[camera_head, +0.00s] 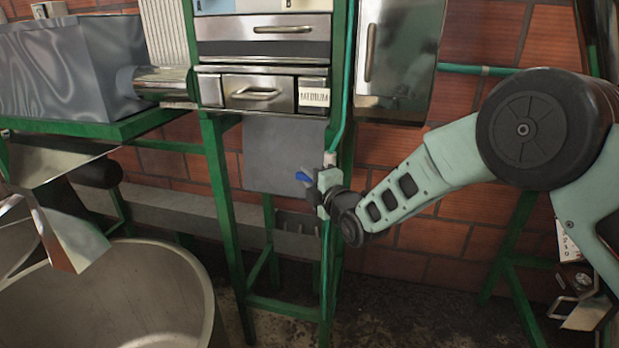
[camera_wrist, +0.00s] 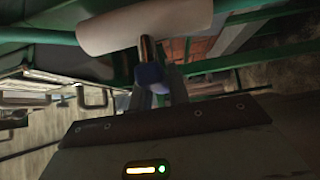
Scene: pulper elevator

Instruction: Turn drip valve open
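The drip valve shows in the wrist view as a white cylindrical body (camera_wrist: 145,25) on a green pipe, with a metal stem and a blue handle (camera_wrist: 149,74). In the head view the blue handle (camera_head: 303,177) sticks out left of my gripper, under a pale fitting (camera_head: 330,158) on the green pipe. My gripper (camera_head: 323,186) is right at the valve, in front of the pipe. In the wrist view my gripper's grey fingers (camera_wrist: 160,92) are close at the blue handle and partly overlap it. I cannot tell whether they touch or grip it.
A green metal frame (camera_head: 222,210) stands left of the valve, with steel drawers (camera_head: 262,92) above. A steel cabinet (camera_head: 395,50) hangs at the upper right. A large round metal vat (camera_head: 110,295) fills the lower left. A brick wall (camera_head: 430,230) is behind.

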